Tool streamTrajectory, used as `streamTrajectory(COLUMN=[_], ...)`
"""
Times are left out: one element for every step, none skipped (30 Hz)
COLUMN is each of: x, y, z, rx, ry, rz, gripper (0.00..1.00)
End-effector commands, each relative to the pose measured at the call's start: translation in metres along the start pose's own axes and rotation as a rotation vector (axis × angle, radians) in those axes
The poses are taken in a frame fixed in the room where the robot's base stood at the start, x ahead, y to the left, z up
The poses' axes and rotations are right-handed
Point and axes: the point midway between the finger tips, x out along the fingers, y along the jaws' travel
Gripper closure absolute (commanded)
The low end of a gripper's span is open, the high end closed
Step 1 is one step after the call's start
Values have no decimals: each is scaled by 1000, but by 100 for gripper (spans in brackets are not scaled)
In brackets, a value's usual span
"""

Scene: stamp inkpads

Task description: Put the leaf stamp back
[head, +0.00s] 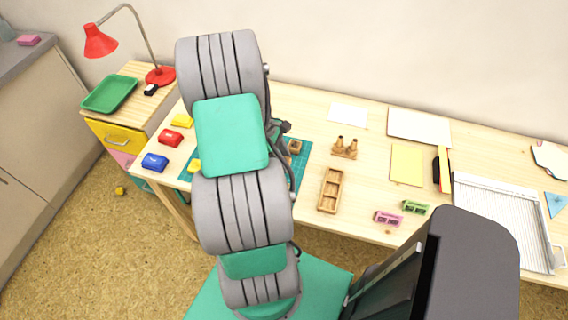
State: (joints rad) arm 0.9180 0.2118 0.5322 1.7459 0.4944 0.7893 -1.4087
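A wooden stand (344,152) on the table holds two upright pieces that look like stamp handles. A wooden tray with compartments (330,190) lies in front of it. A small wooden block (295,147) sits at the green cutting mat (302,168), close to my arm. No leaf mark is legible, so I cannot tell which piece is the leaf stamp. My arm covers much of the mat. A dark part (282,127) at the arm's right edge may belong to my gripper; its fingers are hidden behind the arm.
Red (169,137), blue (155,162) and yellow (182,121) pads lie left of the mat. Pink (388,219) and green (415,208) pieces lie near the front edge. A paper trimmer (500,225) fills the right. A red lamp (101,41) stands at the left.

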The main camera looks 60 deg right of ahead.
Motion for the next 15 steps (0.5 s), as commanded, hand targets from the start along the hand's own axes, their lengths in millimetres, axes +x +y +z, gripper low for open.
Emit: streamTrajectory(x=[4, 6, 11, 14, 19, 26, 30, 34, 37, 38, 39, 39, 39, 39, 39], y=[4, 6, 9, 12, 10, 10, 10, 11, 11, 11, 11, 11, 11, 11, 11], z=[-2, -3, -4, -6, -8, -10, -12, -14, -16, -16, -17, -17, -17, -17, -17], rx=[0, 0, 0, 0, -2, -3, -3, -2, -1, 0, 0, 0, 0, 0, 0], ry=[0, 0, -1, -1, -2, -1, -1, -1, 0, 0, 0, 1, 1, 1, 1], rz=[0, 1, -1, -1, -3, -3, -3, -1, 0, 1, 1, 2, 2, 2, 2], gripper=[92, 92, 92, 92, 92, 92, 92, 92, 92, 92, 92, 92, 92, 92, 92])
